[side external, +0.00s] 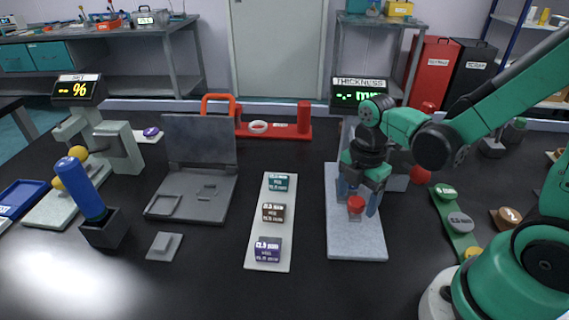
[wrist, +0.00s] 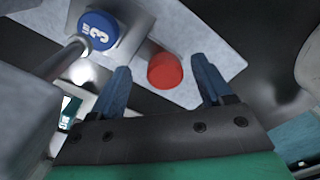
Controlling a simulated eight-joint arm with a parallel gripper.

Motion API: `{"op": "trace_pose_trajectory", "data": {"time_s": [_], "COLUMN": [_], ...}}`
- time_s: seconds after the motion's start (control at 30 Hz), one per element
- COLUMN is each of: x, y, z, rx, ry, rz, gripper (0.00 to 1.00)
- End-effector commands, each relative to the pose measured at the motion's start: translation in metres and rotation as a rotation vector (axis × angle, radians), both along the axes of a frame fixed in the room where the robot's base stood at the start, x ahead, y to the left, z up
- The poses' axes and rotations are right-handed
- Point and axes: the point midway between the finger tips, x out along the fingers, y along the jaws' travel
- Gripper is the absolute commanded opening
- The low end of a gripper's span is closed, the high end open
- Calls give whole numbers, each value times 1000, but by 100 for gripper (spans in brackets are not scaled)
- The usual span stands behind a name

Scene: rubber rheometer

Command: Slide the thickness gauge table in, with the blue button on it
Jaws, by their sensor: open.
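The thickness gauge has a pale grey base (side external: 357,243) and a display reading "-.- mm" (side external: 358,95). A red knob (side external: 356,203) stands low over the front half of the base; it also shows in the wrist view (wrist: 165,70). The blue button (wrist: 98,30), marked 3, sits on a grey plate, the gauge table (wrist: 140,52), behind the knob. A metal rod (wrist: 65,60) is beside the button. The button is hidden in the side view. My gripper (side external: 357,206) points down, open, with one finger on each side of the knob; contact cannot be told.
A white strip with several labelled blocks (side external: 269,235) lies to the left of the gauge. A green strip with buttons (side external: 453,215) lies to its right. A grey hinged case (side external: 200,175) and a red stand (side external: 304,120) are farther left. The bench between strip and gauge is clear.

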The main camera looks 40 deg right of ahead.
Motion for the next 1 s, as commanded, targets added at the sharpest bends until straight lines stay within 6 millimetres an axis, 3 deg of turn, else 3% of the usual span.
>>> {"op": "trace_pose_trajectory", "data": {"time_s": [0.17,0.6,1.0], "x": [0,0,0], "y": [0,0,0], "z": [5,49,56], "rx": [1,0,0], "ry": [1,0,0], "rz": [0,0,0], "gripper": [72,72,72]}}
